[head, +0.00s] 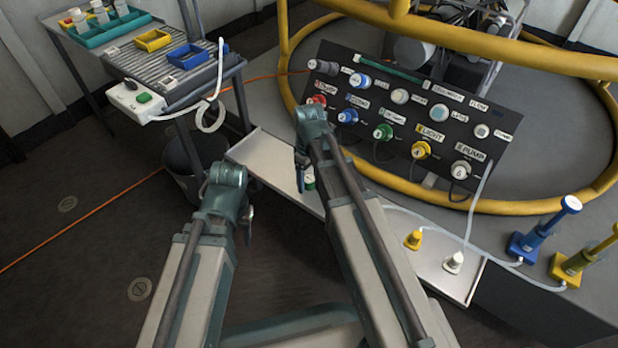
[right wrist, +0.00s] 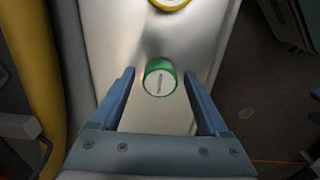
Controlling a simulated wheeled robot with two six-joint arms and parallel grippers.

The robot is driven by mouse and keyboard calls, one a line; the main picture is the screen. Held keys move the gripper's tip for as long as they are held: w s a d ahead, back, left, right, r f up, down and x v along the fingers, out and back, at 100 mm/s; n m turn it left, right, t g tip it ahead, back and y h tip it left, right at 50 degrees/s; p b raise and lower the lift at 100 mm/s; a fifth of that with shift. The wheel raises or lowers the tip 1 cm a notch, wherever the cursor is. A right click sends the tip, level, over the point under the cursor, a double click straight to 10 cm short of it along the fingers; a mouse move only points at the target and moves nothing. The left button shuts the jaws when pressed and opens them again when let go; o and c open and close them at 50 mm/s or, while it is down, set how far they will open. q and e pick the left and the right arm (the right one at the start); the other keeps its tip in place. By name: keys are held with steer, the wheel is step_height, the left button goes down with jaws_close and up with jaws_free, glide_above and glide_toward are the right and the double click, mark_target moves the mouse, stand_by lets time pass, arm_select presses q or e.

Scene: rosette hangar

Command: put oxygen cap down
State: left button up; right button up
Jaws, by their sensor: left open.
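A green cap with a white top (right wrist: 160,77), which I take for the oxygen cap, is on the pale metal shelf (right wrist: 150,115); its lettering is too small to read. In the head view a bit of the green cap (head: 309,184) shows beside my right gripper (head: 302,172), partly hidden by the arm. In the right wrist view my right gripper (right wrist: 160,85) is open, with a finger on each side of the cap and a gap to both. My left gripper (head: 248,222) is open, left of the shelf.
A black panel (head: 440,110) with labelled coloured connectors stands behind the shelf, inside a yellow rail (head: 440,200). Yellow (head: 413,239) and white (head: 453,262) plugs stand on the shelf's right part. A side table (head: 150,60) with trays is at upper left, a dark bin (head: 185,170) below.

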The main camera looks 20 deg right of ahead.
mark_target(309, 179)
step_height(309, 179, up, 12)
steer(key=p, duration=1.2)
steer(key=s+a+m+h, duration=0.1)
steer(key=s+a+m, duration=0.2)
steer(key=s+a, duration=0.7)
steer(key=s, duration=0.4)
steer(key=shift+r+m, duration=0.2)
steer(key=shift+m, duration=0.2)
step_height(309, 179, up, 36)
steer(key=p, duration=3.6)
steer(key=shift+o, duration=0.3)
steer(key=shift+s+a+r, duration=0.1)
